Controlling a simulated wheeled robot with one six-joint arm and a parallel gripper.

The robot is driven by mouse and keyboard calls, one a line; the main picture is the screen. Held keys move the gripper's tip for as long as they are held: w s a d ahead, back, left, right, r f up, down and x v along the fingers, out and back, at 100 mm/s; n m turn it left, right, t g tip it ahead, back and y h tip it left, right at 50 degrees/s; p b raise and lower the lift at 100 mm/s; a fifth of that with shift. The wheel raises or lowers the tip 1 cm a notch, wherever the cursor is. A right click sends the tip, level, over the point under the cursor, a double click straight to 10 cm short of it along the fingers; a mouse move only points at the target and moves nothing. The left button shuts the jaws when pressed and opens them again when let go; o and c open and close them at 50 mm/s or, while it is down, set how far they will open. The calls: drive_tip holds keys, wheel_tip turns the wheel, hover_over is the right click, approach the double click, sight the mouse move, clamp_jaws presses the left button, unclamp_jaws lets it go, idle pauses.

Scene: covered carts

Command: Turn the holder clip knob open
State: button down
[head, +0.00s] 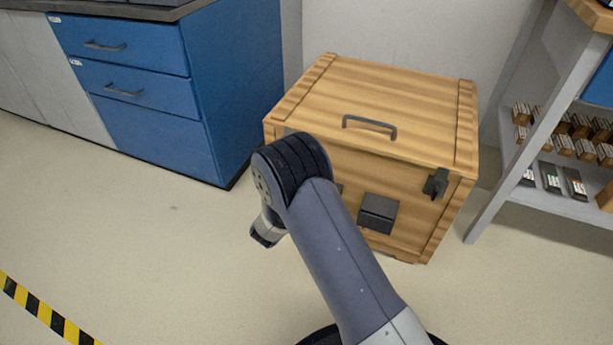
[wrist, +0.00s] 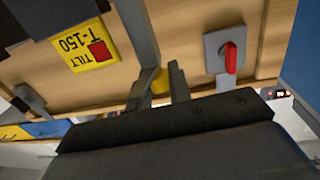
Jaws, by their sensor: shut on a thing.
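The wooden crate (head: 345,83) stands on the floor, its lid down. In the wrist view its front face (wrist: 190,25) is close ahead. My gripper (wrist: 163,78) is at this face, its dark fingers close together around a small yellow knob (wrist: 161,81). Most of the knob is hidden by the fingers, so its turn angle cannot be told. A grey bar (wrist: 138,30) rises beside the left finger. To the right, apart from the fingers, a red knob (wrist: 231,57) sits on a grey plate (wrist: 213,45). In the head view my arm hides the gripper and both knobs.
A dark box (head: 378,212) and a black latch (head: 436,184) are on the crate front. A yellow TILT T-150 label (wrist: 82,45) shows left of the fingers. Blue drawers (head: 150,85) stand left, a shelf (head: 560,190) right. The floor in front is clear.

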drive_tip(key=c, duration=1.4)
unclamp_jaws()
drive_tip(key=shift+o, duration=0.2)
drive_tip(key=p+v, duration=0.3)
drive_tip(key=v, duration=0.7)
drive_tip(key=shift+s+a+p, duration=0.2)
drive_tip(key=shift+s+p, duration=0.15)
drive_tip(key=shift+w, duration=0.1)
drive_tip(key=b+x, duration=0.4)
drive_tip(key=x, duration=0.7)
drive_tip(key=shift+d, duration=0.1)
drive_tip(key=shift+y, duration=0.3)
drive_tip(key=shift+s+a, duration=0.2)
drive_tip(key=shift+s, duration=0.05)
